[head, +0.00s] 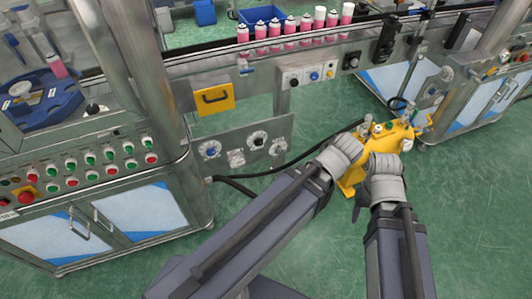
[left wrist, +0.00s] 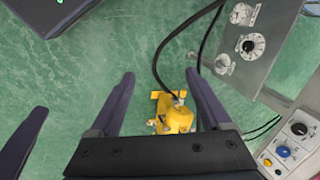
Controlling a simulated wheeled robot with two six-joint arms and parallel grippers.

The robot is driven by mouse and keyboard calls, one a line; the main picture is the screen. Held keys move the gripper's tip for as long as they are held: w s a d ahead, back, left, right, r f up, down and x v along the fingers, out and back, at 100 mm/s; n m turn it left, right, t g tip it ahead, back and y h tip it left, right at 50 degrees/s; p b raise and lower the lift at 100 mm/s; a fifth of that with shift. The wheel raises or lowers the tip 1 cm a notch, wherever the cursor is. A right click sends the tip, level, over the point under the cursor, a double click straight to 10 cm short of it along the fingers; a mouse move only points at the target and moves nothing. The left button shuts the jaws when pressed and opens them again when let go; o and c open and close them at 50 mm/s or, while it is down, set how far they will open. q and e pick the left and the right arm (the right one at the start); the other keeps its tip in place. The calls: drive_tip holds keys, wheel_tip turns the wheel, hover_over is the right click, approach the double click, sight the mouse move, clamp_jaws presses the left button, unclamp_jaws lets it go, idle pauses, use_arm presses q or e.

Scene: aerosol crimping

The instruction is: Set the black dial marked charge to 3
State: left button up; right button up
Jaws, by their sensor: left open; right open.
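A grey panel (head: 238,158) under the bench carries several round dials. One has a black knob on a white scale, the dial (head: 257,139), also in the left wrist view (left wrist: 248,45). I cannot read its label or setting. My left gripper (left wrist: 161,75) is open and empty, apart from the panel, which lies to the upper right in that view. In the head view, my right gripper (head: 383,166) is beside the left arm's end, well right of the panel. Its fingers are mostly hidden there.
A yellow device (head: 392,138) stands low beyond my grippers. Black hoses (head: 290,165) cross below the panel. A button console (head: 90,165) is at left.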

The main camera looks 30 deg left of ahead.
use_arm(q)
drive_tip(key=w+a+f+m+t+y+b, duration=0.25)
drive_tip(key=w+a+f+b, duration=0.35)
drive_tip(key=a+f+b, duration=0.3)
drive_tip(key=m+t+y+b, duration=0.8)
drive_tip(key=m+b, duration=0.9)
drive_tip(key=b, duration=1.7)
approach(259, 143)
drive_tip(key=x, duration=0.8)
drive_tip(key=shift+w+a, duration=0.15)
use_arm(e)
wheel_tip(259, 143, down, 46)
drive_tip(key=shift+r, duration=0.2)
drive_tip(key=shift+w, duration=0.1)
use_arm(q)
drive_tip(key=shift+n, duration=0.25)
clamp_jaws()
